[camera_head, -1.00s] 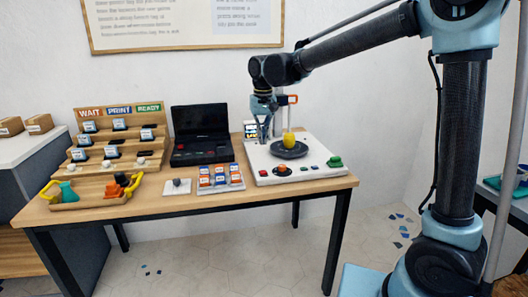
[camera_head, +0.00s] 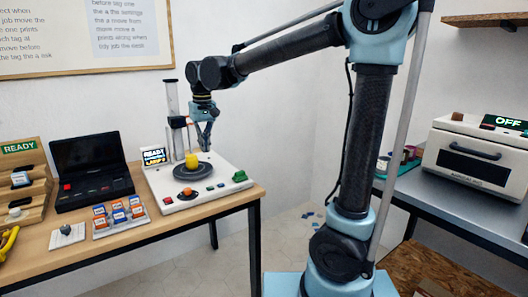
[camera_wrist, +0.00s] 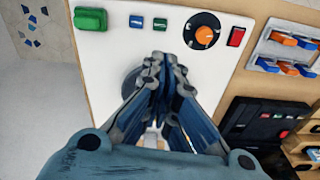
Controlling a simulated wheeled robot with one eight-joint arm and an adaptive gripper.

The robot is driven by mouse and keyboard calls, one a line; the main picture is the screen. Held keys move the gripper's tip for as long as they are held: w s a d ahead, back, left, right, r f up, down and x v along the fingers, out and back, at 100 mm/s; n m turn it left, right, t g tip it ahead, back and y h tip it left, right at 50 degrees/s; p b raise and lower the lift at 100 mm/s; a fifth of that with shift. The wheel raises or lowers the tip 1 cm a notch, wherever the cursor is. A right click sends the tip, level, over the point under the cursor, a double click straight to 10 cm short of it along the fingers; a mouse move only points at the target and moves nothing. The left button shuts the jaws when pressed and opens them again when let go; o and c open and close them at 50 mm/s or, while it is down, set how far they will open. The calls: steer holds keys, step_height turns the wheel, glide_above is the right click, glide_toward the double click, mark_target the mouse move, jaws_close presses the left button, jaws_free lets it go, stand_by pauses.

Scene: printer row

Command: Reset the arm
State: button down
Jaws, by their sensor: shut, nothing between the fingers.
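My arm reaches in from the right in the head view. My gripper (camera_head: 206,145) points down over the white printer (camera_head: 203,205), beside and behind a yellow piece (camera_head: 191,160). The yellow piece stands on the printer's dark round plate (camera_head: 192,171). The gripper's fingers are together and hold nothing. In the wrist view the blue-grey fingers (camera_wrist: 160,65) cover most of the round plate. A green button (camera_wrist: 90,19), an orange knob (camera_wrist: 204,36) and a red switch (camera_wrist: 236,37) show beyond them.
A black laptop-like case (camera_head: 91,175), a block tray (camera_head: 120,216) and a tiered rack (camera_head: 25,180) stand left on the wooden table. At right, a white oven-like machine (camera_head: 476,155) marked OFF sits on a grey counter. Floor between them is partly clear.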

steer(key=s+d+f+m, duration=0.1)
steer(key=s+d+f, duration=0.15)
steer(key=d, duration=1.05)
steer(key=s+d+f+m, duration=0.2)
steer(key=d+f, duration=0.1)
steer(key=d, duration=1.1)
steer(key=s+d+f+m+t, duration=0.1)
steer(key=s+d+f+m, duration=0.1)
steer(key=s+d+f, duration=1)
steer(key=shift+d+f+m+t+h, duration=0.3)
steer(key=shift+d+f, duration=0.35)
steer(key=shift+d, duration=0.4)
steer(key=shift+w+f, duration=0.2)
steer(key=shift+w, duration=0.2)
